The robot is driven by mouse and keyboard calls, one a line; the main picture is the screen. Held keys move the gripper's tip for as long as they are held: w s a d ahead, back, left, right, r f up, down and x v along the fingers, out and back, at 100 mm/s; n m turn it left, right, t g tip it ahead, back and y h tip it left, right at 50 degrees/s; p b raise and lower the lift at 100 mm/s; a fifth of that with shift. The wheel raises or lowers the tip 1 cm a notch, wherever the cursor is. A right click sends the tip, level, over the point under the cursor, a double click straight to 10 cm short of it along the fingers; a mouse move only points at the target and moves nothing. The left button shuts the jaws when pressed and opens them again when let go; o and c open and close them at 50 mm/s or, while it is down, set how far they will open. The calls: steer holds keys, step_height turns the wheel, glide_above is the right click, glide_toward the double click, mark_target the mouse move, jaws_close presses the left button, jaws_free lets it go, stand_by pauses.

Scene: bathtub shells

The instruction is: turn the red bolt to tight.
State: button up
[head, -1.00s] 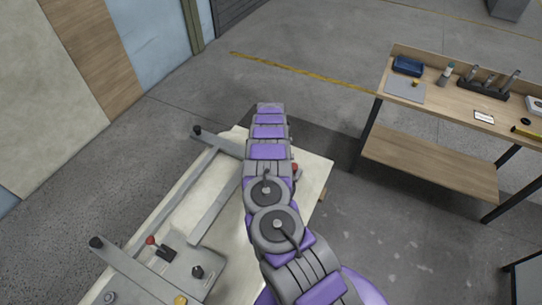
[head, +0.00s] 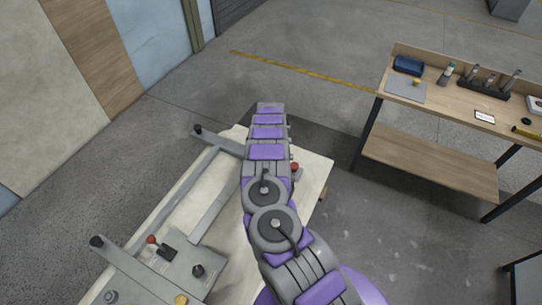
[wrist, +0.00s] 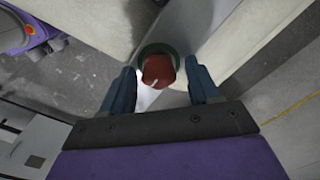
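The red bolt (wrist: 158,72) shows in the wrist view as a round dark-red head with a dark green ring behind it. My gripper (wrist: 160,84) is open, with one blue-grey finger on each side of the bolt head. A gap shows between each finger and the head, so I see no grip on it. In the head view a small red knob (head: 294,167) shows just right of my arm; I cannot tell if it is the same bolt. My gripper is hidden behind my arm there.
A pale bench (head: 225,215) with a grey frame lies under my arm. A red-tipped lever (head: 151,240) and dark knobs stand on its left part. A wooden workbench (head: 440,95) with tools stands at the right. Open grey floor lies between.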

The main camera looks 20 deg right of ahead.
steer(key=shift+r, duration=0.2)
step_height(320, 180, up, 17)
stand_by(0.7)
